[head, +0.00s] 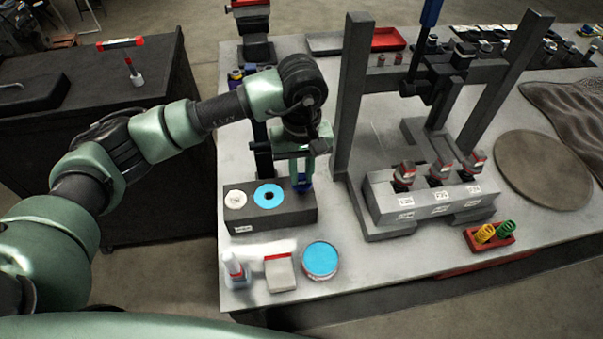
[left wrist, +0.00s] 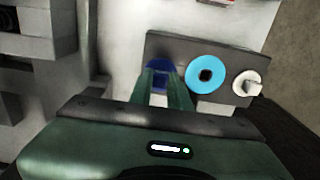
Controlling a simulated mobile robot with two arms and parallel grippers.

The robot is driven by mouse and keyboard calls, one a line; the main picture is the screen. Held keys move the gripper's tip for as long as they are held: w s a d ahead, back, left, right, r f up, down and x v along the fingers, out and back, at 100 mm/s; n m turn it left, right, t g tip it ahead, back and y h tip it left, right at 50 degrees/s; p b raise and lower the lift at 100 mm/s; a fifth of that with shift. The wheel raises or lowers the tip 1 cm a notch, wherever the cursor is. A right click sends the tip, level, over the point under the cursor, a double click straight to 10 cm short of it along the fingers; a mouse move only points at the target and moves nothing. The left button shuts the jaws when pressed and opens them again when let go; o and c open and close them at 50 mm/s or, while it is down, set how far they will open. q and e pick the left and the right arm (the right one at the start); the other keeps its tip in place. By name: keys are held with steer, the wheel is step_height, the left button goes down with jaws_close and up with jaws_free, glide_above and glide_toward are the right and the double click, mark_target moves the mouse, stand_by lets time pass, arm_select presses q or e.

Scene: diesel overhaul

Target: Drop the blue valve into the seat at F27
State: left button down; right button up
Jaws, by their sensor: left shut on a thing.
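My left gripper (head: 303,172) is shut on the blue valve (head: 304,185), over the right end of a dark block (head: 275,217). In the left wrist view, the gripper (left wrist: 164,88) has the blue valve (left wrist: 157,70) between and beyond its green fingers, against the block (left wrist: 225,62). The block carries a bright blue ring (head: 261,195) with a dark centre and a white round piece (head: 236,198). Its front label is too small to read, so I cannot tell which seat is F27. The valve's lower end and any seat under it are hidden. My right gripper is not in view.
A grey block (head: 385,215) with several labels and three red-banded parts stands to the right, inside a dark press frame (head: 350,95). A blue-topped round tin (head: 320,260) and a white box (head: 280,273) stand in front. A red spring holder (head: 489,238) sits at front right.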

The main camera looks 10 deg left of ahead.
arm_select(q)
steer(key=shift+r+p, duration=0.55)
steer(key=shift+r, duration=1.05)
steer(key=shift+a, duration=0.1)
